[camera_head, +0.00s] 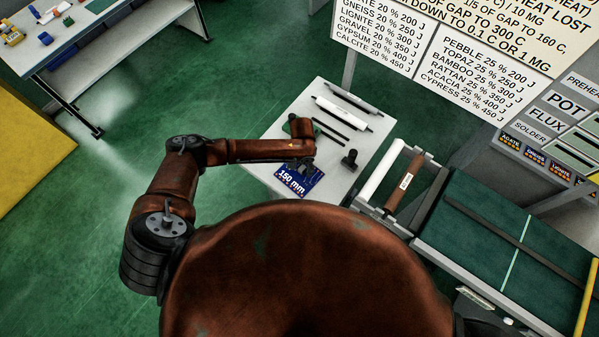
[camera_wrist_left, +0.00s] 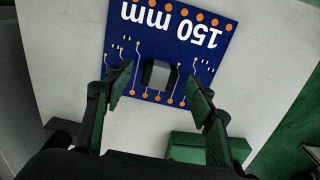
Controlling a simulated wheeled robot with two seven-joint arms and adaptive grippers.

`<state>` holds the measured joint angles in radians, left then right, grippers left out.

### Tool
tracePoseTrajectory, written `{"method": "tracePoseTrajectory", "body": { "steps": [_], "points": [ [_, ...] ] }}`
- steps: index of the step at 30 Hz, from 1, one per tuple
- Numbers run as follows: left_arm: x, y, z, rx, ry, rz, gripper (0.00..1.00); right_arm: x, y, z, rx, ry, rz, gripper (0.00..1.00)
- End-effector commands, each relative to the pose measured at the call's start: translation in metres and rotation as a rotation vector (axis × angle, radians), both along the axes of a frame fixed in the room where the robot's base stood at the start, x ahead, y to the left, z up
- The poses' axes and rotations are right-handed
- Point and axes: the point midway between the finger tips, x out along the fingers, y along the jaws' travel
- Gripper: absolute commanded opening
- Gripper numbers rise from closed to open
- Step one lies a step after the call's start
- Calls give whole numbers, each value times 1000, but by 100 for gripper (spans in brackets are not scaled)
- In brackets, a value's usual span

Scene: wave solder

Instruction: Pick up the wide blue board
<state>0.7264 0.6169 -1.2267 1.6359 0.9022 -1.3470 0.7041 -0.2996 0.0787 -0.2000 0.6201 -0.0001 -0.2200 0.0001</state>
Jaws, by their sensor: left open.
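The wide blue board (camera_head: 291,184) lies flat on a white table in the head view, with "150 mm" printed on it in white. In the left wrist view the board (camera_wrist_left: 172,48) shows orange pads along two edges, white traces and a dark block near its lower edge. My left gripper (camera_head: 303,166) is over the board's far edge and hides part of it. In the left wrist view my left gripper (camera_wrist_left: 160,88) is open, its green-padded fingers either side of the dark block. Nothing is held, and contact with the board cannot be told. My right gripper is not in view.
The white table (camera_head: 333,98) also carries a white roller (camera_head: 341,113), dark rods and a small black stand (camera_head: 350,159). A green block (camera_wrist_left: 190,147) lies near the fingers. A conveyor with a dark green belt (camera_head: 475,240) stands at the right.

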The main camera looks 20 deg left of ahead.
Motion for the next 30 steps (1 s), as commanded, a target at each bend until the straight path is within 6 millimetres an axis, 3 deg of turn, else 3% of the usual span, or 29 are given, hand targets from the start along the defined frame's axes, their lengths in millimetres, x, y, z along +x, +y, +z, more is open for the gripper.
{"method": "tracePoseTrajectory", "body": {
  "steps": [10,30],
  "points": [
    [0,0,-10,0,-1,-1,51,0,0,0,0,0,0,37],
    [0,0,-9,0,-1,-1,5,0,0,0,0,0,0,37]
  ]
}}
